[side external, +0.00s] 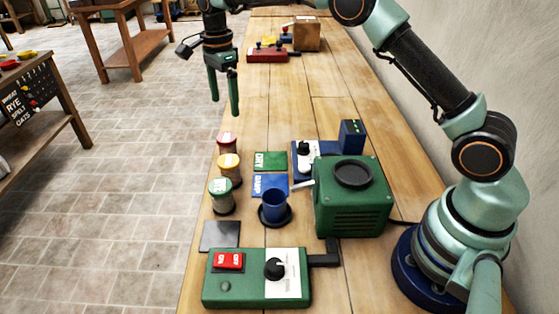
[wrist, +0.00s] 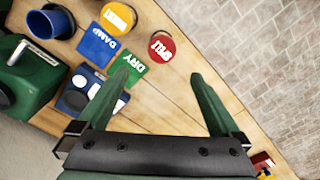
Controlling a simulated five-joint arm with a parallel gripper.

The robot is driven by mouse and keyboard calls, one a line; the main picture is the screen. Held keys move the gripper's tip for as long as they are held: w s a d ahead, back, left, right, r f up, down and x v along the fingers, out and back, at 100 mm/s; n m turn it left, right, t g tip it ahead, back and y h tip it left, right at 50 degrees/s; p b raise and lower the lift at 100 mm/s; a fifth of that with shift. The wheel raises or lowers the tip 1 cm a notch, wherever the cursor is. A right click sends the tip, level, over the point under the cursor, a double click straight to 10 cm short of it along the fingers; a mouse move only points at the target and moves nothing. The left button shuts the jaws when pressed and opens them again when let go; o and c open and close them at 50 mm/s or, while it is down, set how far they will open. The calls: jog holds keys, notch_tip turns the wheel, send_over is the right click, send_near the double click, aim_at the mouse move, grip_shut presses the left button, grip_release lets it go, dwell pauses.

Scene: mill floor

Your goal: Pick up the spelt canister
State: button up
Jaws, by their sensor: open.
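The spelt canister (side external: 227,144) has a red lid and stands at the far end of a row of canisters by the table's left edge. In the wrist view, the red lid with white lettering (wrist: 162,47) lies just beyond the fingertips, between their lines. My gripper (side external: 224,99) is open and empty, pointing down above and beyond the canister. Its two green fingers also show in the wrist view (wrist: 161,78), apart from the canister.
A yellow-lidded canister (side external: 229,166) and a green-lidded one (side external: 221,194) stand nearer. Green DRY (side external: 270,161) and blue DAMP (side external: 269,186) cards lie to the right. A blue cup (side external: 275,205), green mill (side external: 350,196) and switch box (side external: 257,279) crowd the near table.

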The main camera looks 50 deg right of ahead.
aim_at(226, 137)
notch_tip(226, 137, down, 7)
jog(key=shift+f, duration=0.1)
jog(key=shift+w+a+f, duration=0.1)
jog(key=shift+a+f, duration=0.1)
jog(key=shift+f, duration=1.1)
jog(key=shift+w+a+f, duration=0.1)
jog(key=shift+a+f, duration=0.1)
jog(key=shift+f, duration=1.1)
grip_shut()
